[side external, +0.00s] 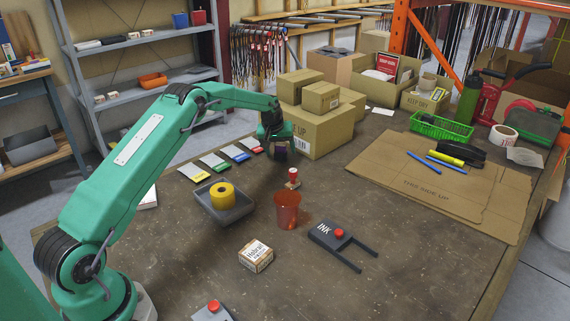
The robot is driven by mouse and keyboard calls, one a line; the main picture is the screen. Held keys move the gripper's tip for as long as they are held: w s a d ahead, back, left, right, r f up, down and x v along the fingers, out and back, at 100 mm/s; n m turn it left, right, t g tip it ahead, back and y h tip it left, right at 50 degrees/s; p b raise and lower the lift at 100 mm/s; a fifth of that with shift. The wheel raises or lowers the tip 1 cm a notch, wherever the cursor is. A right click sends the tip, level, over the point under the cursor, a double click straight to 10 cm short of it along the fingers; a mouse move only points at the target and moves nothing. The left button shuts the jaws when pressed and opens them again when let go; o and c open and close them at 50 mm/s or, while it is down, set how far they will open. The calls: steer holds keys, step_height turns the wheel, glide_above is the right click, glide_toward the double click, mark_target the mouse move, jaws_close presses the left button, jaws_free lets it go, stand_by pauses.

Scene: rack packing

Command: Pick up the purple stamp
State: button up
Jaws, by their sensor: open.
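My gripper (277,141) hangs at the end of my arm, low over the far part of the table, close in front of the stacked cardboard boxes. It is open. A small dark, purplish shape shows at its end; I cannot tell whether this is the purple stamp or part of the gripper. No purple stamp is clearly visible elsewhere. A small stamp-like piece with a red top (292,178) stands upright on the table, nearer than the gripper and slightly to its right, apart from it.
A translucent red cup (287,210), a dark tray (236,214) holding a yellow roll (222,194), a small box (256,256) and a dark INK piece (342,244) stand nearer. Cardboard boxes (318,133) stand close behind my gripper. Flat cardboard (420,190) lies right.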

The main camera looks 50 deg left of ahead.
mark_target(280, 143)
steer(key=c, duration=1.1)
steer(key=shift+r, duration=0.1)
steer(key=shift+r, duration=0.45)
step_height(280, 143, up, 3)
steer(key=shift+f, duration=0.1)
steer(key=shift+h, duration=0.4)
steer(key=d+r, duration=0.2)
steer(key=d, duration=0.1)
steer(key=s+d+r, duration=0.1)
steer(key=d+r, duration=0.1)
steer(key=d, duration=0.2)
steer(key=s+d+r, duration=0.1)
steer(key=d+r, duration=0.2)
steer(key=d, duration=0.1)
steer(key=shift+s+d+r, duration=0.1)
steer(key=shift+s+d, duration=0.1)
steer(key=shift+s, duration=0.05)
